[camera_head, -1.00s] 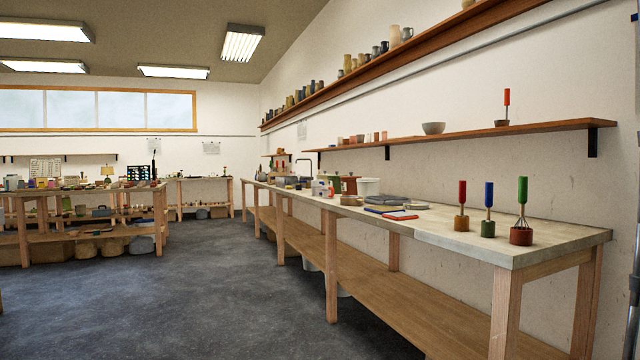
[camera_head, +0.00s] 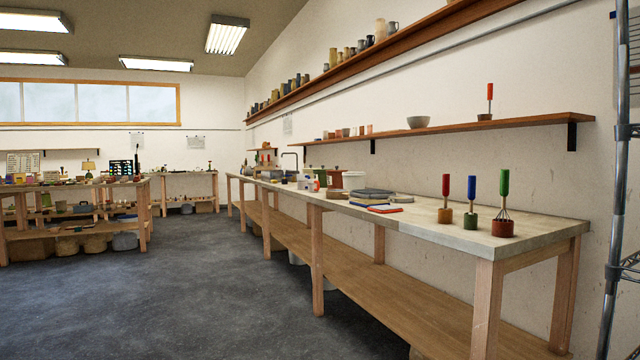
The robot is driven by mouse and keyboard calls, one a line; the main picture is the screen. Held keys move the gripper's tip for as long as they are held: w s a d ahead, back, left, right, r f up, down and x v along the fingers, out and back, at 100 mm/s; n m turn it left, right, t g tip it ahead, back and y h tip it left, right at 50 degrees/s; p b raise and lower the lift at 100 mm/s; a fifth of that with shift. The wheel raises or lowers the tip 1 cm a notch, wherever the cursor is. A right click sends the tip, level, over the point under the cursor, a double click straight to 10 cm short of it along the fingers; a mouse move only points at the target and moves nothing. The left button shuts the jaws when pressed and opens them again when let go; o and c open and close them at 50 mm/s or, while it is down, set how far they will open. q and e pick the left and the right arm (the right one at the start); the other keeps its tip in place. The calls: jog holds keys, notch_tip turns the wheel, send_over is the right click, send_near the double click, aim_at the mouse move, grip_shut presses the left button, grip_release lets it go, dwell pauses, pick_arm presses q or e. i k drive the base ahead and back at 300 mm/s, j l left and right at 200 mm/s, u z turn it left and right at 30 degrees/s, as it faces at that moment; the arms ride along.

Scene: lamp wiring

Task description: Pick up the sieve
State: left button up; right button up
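I cannot pick out a sieve for sure at this size. Three upright tools stand in small round holders near the right end of the long bench (camera_head: 545,232): a red-handled one (camera_head: 446,186), a blue-handled one (camera_head: 471,188) and a green-handled one (camera_head: 504,183). The green one has splayed wires like a whisk below its handle. The working ends of the red and blue ones are mostly hidden in their holders. Another red-handled tool (camera_head: 490,92) stands in a holder on the wall shelf (camera_head: 540,128) above. Neither of my grippers is in view.
A wire rack with a grey post (camera_head: 615,190) stands at the right edge. Another worktable (camera_head: 70,186) stands at far left.

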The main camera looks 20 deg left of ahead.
aim_at(334, 194)
jog(key=i+j+z, duration=0.15)
jog(key=i+j, duration=0.8)
